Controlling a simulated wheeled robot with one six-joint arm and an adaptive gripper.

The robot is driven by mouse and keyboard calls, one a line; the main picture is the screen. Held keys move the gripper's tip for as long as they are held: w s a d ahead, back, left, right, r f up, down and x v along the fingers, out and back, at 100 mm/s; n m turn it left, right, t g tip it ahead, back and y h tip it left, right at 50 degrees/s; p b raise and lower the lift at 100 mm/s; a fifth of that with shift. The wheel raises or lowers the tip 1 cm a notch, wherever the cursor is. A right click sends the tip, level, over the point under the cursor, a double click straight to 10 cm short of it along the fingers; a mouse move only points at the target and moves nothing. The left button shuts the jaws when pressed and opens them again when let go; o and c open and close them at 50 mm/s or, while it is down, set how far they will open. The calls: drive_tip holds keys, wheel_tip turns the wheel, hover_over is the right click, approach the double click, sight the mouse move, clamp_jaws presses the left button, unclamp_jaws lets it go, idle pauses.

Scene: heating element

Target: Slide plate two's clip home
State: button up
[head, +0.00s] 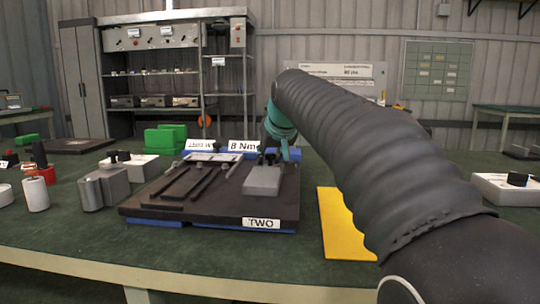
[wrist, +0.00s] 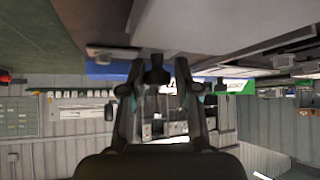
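Plate two (head: 150,209) is a dark board with blue edges and a "TWO" label, lying on the green table. A grey block (head: 262,181) sits on its right half, and two dark bars lie on its left. My gripper (head: 281,150) is at the plate's back edge, behind the grey block, partly hidden by my arm. In the wrist view my gripper (wrist: 157,84) has its fingers spread, with a small dark knob-like piece (wrist: 156,68) between them. A gap seems to show on each side of it. I cannot tell whether this piece is the clip.
Green blocks (head: 166,138) stand at back left, grey metal blocks (head: 104,188) at left. A yellow sheet (head: 343,224) lies right of the plate, partly under my arm's outline. The table's front strip is clear.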

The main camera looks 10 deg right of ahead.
drive_tip(key=shift+r, duration=0.15)
drive_tip(key=v, duration=1)
drive_tip(key=shift+s+r, duration=0.65)
drive_tip(key=shift+s, duration=0.05)
